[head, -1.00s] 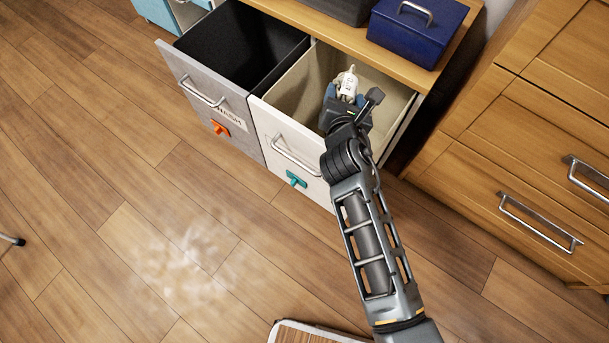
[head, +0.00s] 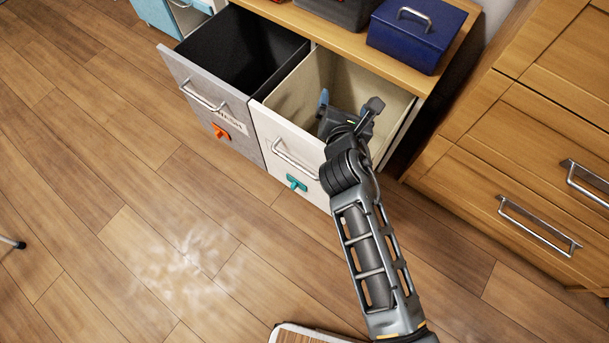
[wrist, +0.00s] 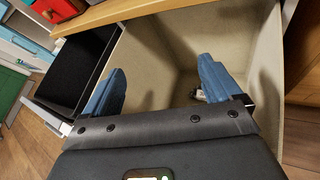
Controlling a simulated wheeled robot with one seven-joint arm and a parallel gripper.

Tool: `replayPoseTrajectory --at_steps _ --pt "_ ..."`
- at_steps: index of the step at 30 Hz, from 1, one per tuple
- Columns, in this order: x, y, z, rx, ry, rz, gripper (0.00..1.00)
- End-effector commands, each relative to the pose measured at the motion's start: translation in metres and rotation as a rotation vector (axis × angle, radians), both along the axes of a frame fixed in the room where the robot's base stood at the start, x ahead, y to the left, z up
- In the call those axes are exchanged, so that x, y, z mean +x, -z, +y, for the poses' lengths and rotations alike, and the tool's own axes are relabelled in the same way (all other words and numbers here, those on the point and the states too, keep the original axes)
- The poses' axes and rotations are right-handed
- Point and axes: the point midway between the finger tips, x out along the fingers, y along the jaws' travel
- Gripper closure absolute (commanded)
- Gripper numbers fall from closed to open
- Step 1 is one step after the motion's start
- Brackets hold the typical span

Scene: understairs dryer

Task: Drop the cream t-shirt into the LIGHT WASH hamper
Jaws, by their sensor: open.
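My gripper (head: 342,112) is open over the cream-lined hamper (head: 293,100), which is the right one of two pulled-out bins and has a white front. Its two blue fingers stand apart in the wrist view (wrist: 160,88), with nothing held between them. A small whitish piece (wrist: 198,95), likely the cream t-shirt, shows low inside the hamper beside the right finger. Most of it is hidden by the finger and gripper body. The t-shirt does not show in the head view. I cannot read a label on the white front.
A dark-lined bin (head: 232,60) with a grey front and orange latch (head: 220,131) stands open on the left. A teal latch (head: 297,183) is on the white front. A blue box (head: 415,38) sits on the wooden top. Wooden drawers (head: 515,150) stand at right. The floor at left is mostly clear.

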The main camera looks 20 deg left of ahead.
Motion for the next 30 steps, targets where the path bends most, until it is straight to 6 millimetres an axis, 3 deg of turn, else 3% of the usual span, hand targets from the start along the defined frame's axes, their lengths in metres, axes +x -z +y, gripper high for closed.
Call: replayPoseTrajectory --at_steps 6,12,30 --pt "-0.035 -0.016 -0.006 -0.001 -0.001 0.002 0.09" --pt "-0.055 -0.023 -0.009 -0.001 -0.002 0.0 0.09" --pt "-0.059 -0.024 -0.01 -0.001 -0.001 0.0 0.09"
